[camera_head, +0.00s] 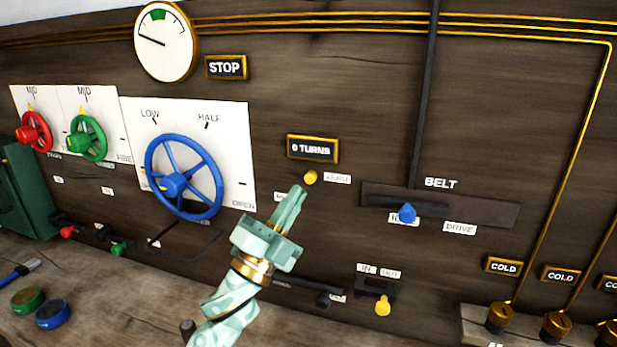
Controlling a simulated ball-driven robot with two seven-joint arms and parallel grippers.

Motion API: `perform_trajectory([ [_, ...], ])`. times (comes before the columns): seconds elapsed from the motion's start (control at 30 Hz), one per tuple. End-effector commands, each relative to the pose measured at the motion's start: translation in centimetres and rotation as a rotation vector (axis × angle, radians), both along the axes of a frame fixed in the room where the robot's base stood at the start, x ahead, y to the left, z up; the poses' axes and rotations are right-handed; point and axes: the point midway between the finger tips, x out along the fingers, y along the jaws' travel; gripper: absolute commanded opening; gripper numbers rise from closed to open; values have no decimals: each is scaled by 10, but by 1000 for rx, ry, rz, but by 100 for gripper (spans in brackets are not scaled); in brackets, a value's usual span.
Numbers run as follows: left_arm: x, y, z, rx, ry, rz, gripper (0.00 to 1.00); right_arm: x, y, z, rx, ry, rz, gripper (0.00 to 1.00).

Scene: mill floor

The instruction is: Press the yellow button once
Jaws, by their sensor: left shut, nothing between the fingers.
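The yellow button (311,177) is a small round knob on the dark wooden panel, just below the "0 TURNS" display (313,149) and left of a label reading "ZERO". My left gripper (297,190) is pale green, shut and empty, with its fingertips pointing up just below and left of the button. A narrow gap shows between fingertips and button in the picture; the depth between them is hard to judge. My right gripper is not in view.
A large blue handwheel (184,176) is left of my gripper. A belt slider with a blue knob (407,213) is to the right. A yellow-knobbed lever (383,305) sits lower right. Brass knobs (501,316) stand at the bottom right. A green and a red wheel are far left.

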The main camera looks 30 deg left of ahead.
Motion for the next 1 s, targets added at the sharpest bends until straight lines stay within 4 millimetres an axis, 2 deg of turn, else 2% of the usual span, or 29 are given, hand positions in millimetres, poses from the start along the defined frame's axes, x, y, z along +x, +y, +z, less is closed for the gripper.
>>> perform_trajectory([
  [0.1,-12,-3,0,-1,0,-1,0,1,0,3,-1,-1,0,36],
  [0.27,-19,-5,0,-1,0,-1,0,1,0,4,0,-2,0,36],
  [1.0,-20,-5,0,0,0,0,0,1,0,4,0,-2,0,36],
])
